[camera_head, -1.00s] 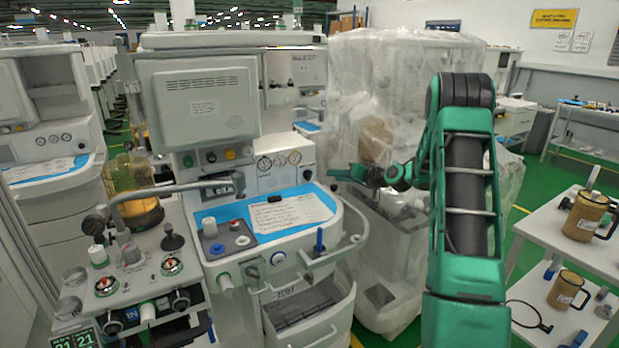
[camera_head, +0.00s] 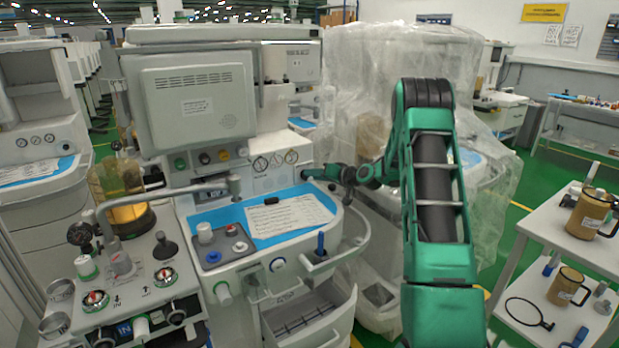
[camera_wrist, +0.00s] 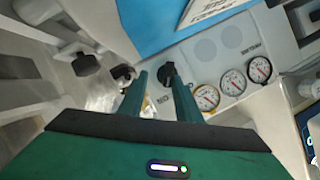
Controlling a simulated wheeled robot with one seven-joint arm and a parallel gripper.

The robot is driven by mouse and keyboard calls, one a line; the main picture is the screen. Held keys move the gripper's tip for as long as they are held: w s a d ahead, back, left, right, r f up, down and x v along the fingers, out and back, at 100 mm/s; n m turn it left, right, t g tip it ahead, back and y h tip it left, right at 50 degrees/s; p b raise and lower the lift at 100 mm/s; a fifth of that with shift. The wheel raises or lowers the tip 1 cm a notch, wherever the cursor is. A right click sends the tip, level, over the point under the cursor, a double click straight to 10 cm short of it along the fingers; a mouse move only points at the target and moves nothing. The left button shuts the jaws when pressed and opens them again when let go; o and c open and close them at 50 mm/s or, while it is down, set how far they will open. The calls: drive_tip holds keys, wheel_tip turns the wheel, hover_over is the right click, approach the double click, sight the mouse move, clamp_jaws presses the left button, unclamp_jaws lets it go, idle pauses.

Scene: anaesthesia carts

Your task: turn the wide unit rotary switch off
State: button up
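The wide unit (camera_head: 205,100) stands at the centre left of the head view, with round gauges on its front panel. In the wrist view a black rotary switch (camera_wrist: 167,73) sits on its pale panel, left of the gauges (camera_wrist: 233,82). My gripper (camera_wrist: 157,80) is open, its two green fingers apart. The switch appears at the tip of the right finger, partly overlapped by it; I cannot tell whether they touch. In the head view my gripper (camera_head: 307,171) is at the panel's right end, just right of the gauges, and hides the switch.
A blue worktop (camera_head: 262,222) with a paper sheet lies below the panel. A plastic-draped unit (camera_head: 400,65) stands close behind my arm. A white side table (camera_head: 545,235) with brown jugs is at the right. Green floor shows between them.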

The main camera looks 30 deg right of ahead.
drive_tip(key=shift+w+a, duration=0.15)
drive_tip(key=shift+a, duration=0.25)
drive_tip(key=shift+c, duration=0.3)
drive_tip(key=shift+a, duration=0.3)
clamp_jaws()
